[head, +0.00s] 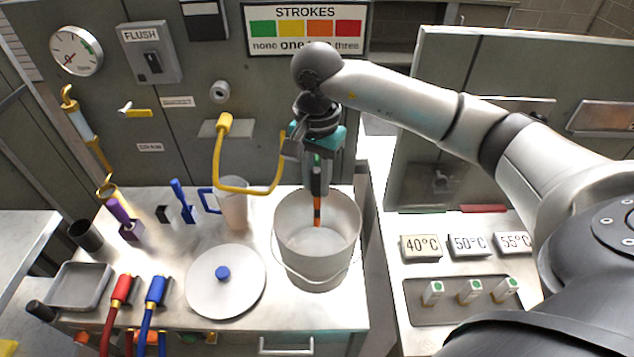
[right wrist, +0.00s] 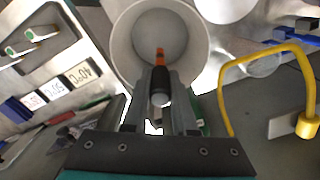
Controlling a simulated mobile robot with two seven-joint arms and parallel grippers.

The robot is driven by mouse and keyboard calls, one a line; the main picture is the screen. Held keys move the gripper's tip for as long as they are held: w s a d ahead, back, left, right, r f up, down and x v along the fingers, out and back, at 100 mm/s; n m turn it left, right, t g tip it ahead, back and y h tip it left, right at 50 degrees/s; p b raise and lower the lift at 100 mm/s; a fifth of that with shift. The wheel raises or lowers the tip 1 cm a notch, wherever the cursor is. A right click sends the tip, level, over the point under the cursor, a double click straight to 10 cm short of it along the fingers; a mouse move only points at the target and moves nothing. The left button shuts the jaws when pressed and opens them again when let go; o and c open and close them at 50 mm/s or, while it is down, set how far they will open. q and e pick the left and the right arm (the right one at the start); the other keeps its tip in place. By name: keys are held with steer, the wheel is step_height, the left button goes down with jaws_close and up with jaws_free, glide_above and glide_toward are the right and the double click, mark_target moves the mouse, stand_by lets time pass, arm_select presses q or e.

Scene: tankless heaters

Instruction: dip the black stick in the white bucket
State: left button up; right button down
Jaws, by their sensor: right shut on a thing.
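The black stick (head: 317,213) has orange bands, with an orange stretch toward its lower end. My right gripper (head: 317,188) is shut on it, pointing down over the white bucket (head: 318,272). The stick hangs nearly upright, with its lower end within the bucket's mouth as seen from the head. Whether the tip touches the bottom or any liquid cannot be told. In the right wrist view the stick (right wrist: 160,78) shows between the fingers, in front of the open bucket (right wrist: 122,45). My left gripper is not in view.
A white lid (head: 225,290) with a blue knob lies left of the bucket. A clear jug (head: 233,205) with a blue handle stands behind it. A yellow hose (head: 218,160) arches close beside my right gripper. Temperature tags (head: 421,246) lie to the right.

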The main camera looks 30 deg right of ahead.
steer(key=shift+r+p, duration=2.25)
steer(key=shift+r, duration=1.6)
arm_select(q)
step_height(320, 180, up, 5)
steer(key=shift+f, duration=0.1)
arm_select(e)
steer(key=shift+s, duration=0.1)
